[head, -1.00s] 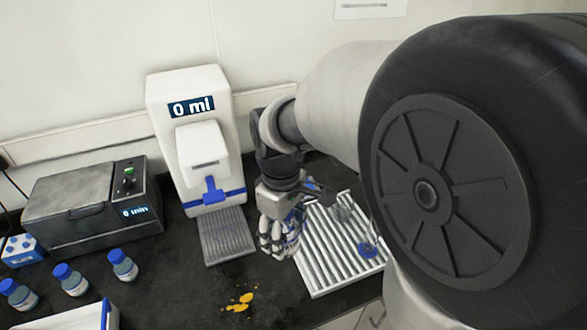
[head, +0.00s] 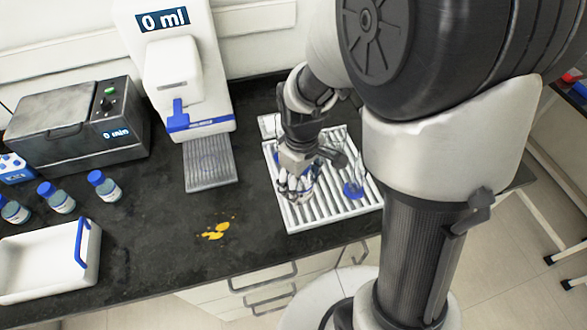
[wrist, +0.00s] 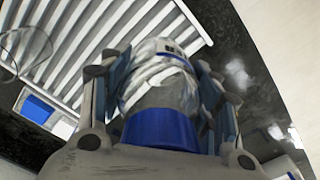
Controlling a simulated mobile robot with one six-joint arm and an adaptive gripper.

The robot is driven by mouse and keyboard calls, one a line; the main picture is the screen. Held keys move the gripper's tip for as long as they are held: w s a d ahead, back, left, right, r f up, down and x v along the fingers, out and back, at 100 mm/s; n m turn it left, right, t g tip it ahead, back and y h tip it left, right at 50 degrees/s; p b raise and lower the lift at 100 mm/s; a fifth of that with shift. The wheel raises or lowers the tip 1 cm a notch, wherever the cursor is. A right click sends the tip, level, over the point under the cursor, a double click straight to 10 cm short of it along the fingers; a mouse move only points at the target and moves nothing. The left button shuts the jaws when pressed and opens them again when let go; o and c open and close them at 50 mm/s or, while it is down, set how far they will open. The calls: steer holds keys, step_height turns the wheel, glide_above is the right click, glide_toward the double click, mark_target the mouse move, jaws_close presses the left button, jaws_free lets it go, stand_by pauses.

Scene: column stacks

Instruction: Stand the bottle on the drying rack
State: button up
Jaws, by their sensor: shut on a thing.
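My gripper (head: 295,190) is over the left part of the white ribbed drying rack (head: 330,212) in the head view. It is shut on a bottle, which the fingers mostly hide there. In the wrist view the bottle (wrist: 160,80), with a white and grey label and a blue cap (wrist: 160,131), sits between the two fingers. The cap is toward the wrist camera. The rack's ribs (wrist: 85,40) show behind it. I cannot tell whether the bottle's base touches the rack.
Clear glassware with a blue part (head: 353,190) stands on the rack, right of my gripper. A dispenser (head: 175,70) reading 0 ml stands to the left, with a grey tray (head: 208,165). A yellow spill (head: 216,231) marks the dark counter. Several blue-capped bottles (head: 104,186) are far left.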

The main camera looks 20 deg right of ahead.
mark_target(300, 193)
steer(key=shift+f+b, duration=0.75)
steer(key=shift+f, duration=1.85)
steer(key=shift+f, duration=0.2)
steer(key=o, duration=1.2)
steer(key=shift+r, duration=0.1)
step_height(300, 193, up, 13)
steer(key=p, duration=0.3)
steer(key=shift+p, duration=0.4)
steer(key=s+d+r+m+t, duration=0.1)
steer(key=s+r+m+t, duration=0.3)
steer(key=s+r, duration=0.8)
steer(key=s+m, duration=0.2)
steer(key=shift+r+m+t, duration=0.3)
steer(key=shift+r+m, duration=0.1)
